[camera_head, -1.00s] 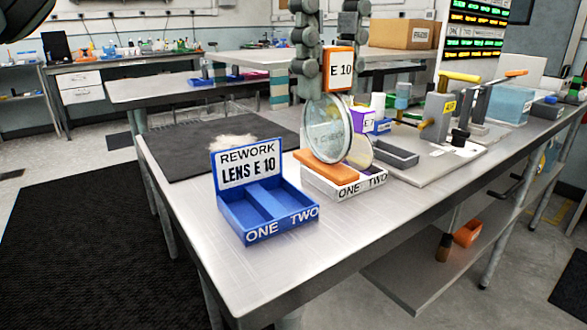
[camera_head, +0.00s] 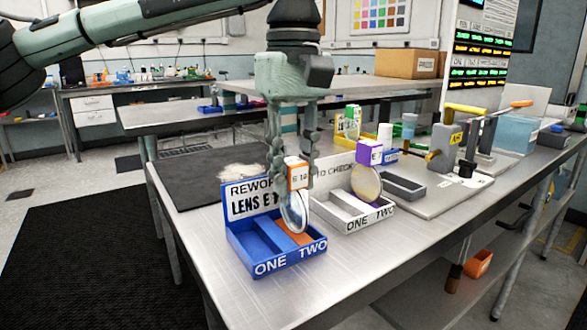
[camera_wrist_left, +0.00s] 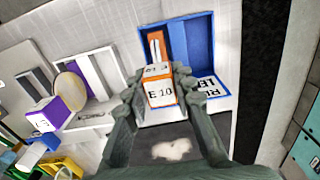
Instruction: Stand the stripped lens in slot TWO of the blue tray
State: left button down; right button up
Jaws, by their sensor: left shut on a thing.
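The lens (camera_head: 293,212) is a clear round disc with an orange block (camera_head: 298,173) on top, marked E 10 in the left wrist view (camera_wrist_left: 160,95), and an orange foot. My left gripper (camera_head: 290,168) is shut on that block and holds the lens upright over slot TWO of the blue tray (camera_head: 277,268). The orange foot (camera_head: 300,238) appears low within slot TWO; I cannot tell whether it touches the floor. Slot ONE is empty. The tray's sign, partly hidden by my gripper, starts REWORK. My right gripper is not in view.
A white tray (camera_head: 368,224) stands just behind and right; its slot ONE is empty. Its slot TWO holds another lens (camera_head: 366,184) with a purple block (camera_head: 369,153). A dark mat (camera_head: 195,185) lies at the left. The table front is clear.

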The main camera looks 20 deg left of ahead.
pick_arm(q)
jog(key=shift+f, duration=0.15)
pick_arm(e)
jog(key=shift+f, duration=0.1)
pick_arm(q)
jog(key=c, duration=1.3)
grip_release()
jog(key=shift+c, duration=0.2)
jog(key=shift+o, duration=0.3)
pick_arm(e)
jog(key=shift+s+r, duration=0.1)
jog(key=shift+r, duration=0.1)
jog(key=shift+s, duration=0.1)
pick_arm(q)
notch_tip(320, 180, up, 10)
jog(key=shift+d+r+p, duration=0.1)
jog(key=shift+r+p, duration=0.15)
jog(key=shift+p, duration=0.2)
jog(key=shift+r, duration=0.95)
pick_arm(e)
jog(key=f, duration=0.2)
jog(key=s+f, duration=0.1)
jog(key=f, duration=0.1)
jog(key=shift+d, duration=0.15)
